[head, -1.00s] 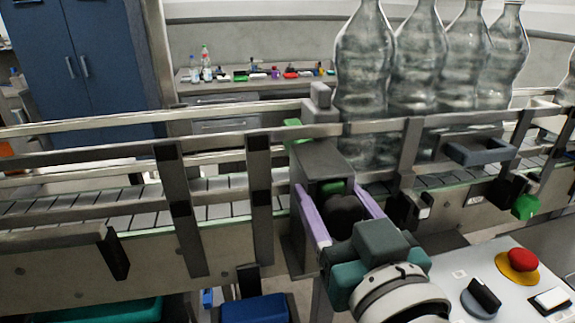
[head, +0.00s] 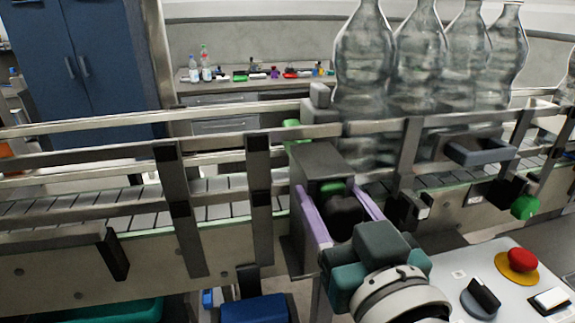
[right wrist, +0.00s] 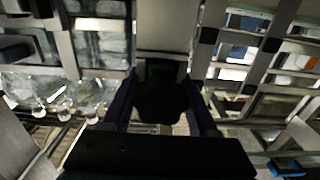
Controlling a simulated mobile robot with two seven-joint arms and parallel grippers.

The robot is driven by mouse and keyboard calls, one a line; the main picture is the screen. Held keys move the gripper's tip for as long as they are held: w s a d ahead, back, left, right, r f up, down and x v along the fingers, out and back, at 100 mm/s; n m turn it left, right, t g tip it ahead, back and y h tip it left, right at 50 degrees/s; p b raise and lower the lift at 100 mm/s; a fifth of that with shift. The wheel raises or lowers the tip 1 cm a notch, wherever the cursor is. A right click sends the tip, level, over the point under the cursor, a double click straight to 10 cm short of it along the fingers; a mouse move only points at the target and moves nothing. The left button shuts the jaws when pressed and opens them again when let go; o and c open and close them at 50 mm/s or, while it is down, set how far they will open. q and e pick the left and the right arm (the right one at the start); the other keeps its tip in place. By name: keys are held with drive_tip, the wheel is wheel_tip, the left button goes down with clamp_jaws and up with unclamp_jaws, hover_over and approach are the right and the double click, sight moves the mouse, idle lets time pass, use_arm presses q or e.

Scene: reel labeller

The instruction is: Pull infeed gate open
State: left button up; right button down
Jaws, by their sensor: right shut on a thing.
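The infeed gate appears to be the grey block (head: 318,160) on the near side of the conveyor, with a green part inside and a dark rounded knob (head: 345,212) in front. My right gripper (head: 328,190) reaches in from the lower right, its purple fingers on either side of the knob and shut on it. In the right wrist view the knob (right wrist: 160,103) shows dark between the two fingers (right wrist: 161,85). The exact finger contact is hidden in shadow. My left gripper is in neither view.
Several clear bottles (head: 364,60) stand on the conveyor just behind and right of the gate. Metal guard rails (head: 90,155) run along the belt. A control panel with a red button (head: 522,260) is at lower right. A blue bin (head: 255,309) sits below.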

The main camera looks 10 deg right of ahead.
drive_tip(key=s+p, duration=0.3)
drive_tip(key=s, duration=0.7)
drive_tip(key=shift+d, duration=0.15)
drive_tip(key=shift+c, duration=0.9)
unclamp_jaws()
drive_tip(key=s+b, duration=0.2)
drive_tip(key=s, duration=0.8)
drive_tip(key=shift+d, duration=0.2)
